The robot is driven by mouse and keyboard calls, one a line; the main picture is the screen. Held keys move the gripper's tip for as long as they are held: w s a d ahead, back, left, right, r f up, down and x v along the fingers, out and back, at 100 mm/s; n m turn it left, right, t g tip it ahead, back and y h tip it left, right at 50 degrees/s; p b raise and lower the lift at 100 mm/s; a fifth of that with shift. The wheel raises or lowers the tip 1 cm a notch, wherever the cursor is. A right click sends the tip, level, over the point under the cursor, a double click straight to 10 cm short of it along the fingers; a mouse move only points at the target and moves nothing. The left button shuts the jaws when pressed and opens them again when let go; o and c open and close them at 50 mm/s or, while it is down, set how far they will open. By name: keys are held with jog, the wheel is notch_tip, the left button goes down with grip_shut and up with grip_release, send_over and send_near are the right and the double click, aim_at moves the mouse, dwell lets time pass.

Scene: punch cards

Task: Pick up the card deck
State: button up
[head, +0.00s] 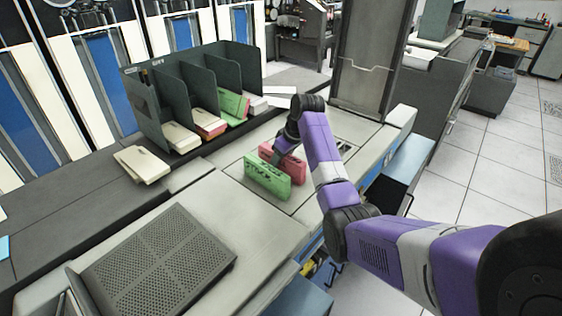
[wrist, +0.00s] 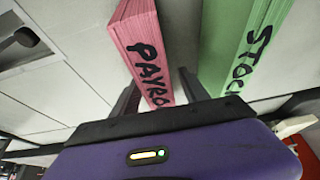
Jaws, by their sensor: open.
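A pink card deck (head: 291,163) and a green card deck (head: 266,178) stand on edge side by side on the grey machine top. The pink deck (wrist: 147,55), marked "PAYRO…", also shows in the wrist view. The green deck (wrist: 238,50), marked "STOC…", is to its right there. My gripper (head: 280,150) is low at the two decks. Its fingers (wrist: 158,88) are open, one on each side of the pink deck, with the right finger in the gap between the decks. Part of the pink deck is hidden by the green deck and my arm in the head view.
A dark divider rack (head: 190,95) at the back holds several decks, including a green one (head: 233,103). A cream deck (head: 142,163) lies left of it. A perforated panel (head: 160,258) is in front. The machine top around the decks is mostly clear.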

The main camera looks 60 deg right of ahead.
jog(key=shift+x, duration=0.9)
grip_shut()
jog(key=shift+w+r, duration=0.1)
jog(key=shift+r, duration=0.1)
